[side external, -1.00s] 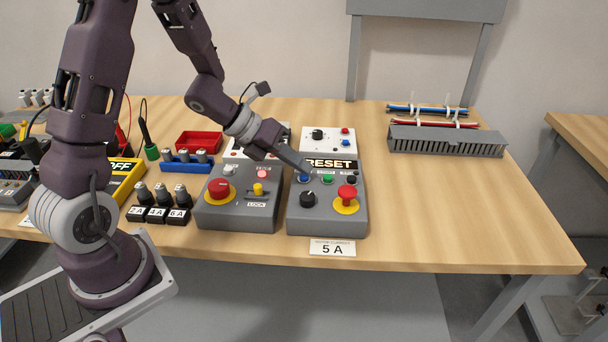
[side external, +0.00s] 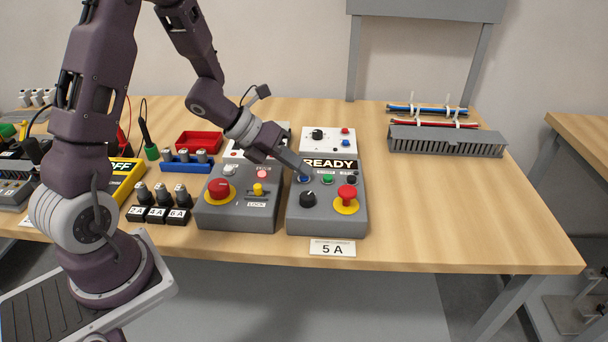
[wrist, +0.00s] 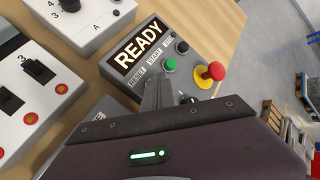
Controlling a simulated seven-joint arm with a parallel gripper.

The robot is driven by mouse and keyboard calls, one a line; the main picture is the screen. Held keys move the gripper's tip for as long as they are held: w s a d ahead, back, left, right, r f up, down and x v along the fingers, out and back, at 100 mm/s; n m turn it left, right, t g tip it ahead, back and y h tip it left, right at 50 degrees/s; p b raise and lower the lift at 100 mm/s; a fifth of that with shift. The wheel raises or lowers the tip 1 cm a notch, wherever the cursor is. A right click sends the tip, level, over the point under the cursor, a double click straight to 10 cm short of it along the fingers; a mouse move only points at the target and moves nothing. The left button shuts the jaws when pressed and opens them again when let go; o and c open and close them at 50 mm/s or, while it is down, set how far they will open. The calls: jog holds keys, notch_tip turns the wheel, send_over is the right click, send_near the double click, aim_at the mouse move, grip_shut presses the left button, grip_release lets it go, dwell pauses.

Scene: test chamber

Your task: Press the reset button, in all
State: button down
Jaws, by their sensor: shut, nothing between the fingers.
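The grey control box (side external: 327,222) stands on the table with a display (side external: 330,164) that reads READY. Below the display are a blue reset button (side external: 304,178), a green start button (side external: 327,178) and a black button (side external: 351,180). The box also has a black knob (side external: 308,199) and a red mushroom button (side external: 347,193) on a yellow collar. My gripper (side external: 304,174) is shut and empty, its fingertips at the blue button. In the wrist view, the shut fingers (wrist: 158,88) hide the blue button below the RESET label (wrist: 137,80). I cannot tell whether they touch it.
A second grey box (side external: 238,216) with a red mushroom button and a yellow lever stands close on the left. A white box (side external: 328,141) is behind. A 5 A card (side external: 332,248) lies in front. The table's right side is clear up to a grey cable duct (side external: 446,141).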

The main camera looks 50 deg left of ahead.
jog(key=shift+r, duration=0.8)
notch_tip(320, 180, up, 5)
jog(key=shift+r, duration=0.1)
dwell(0.6)
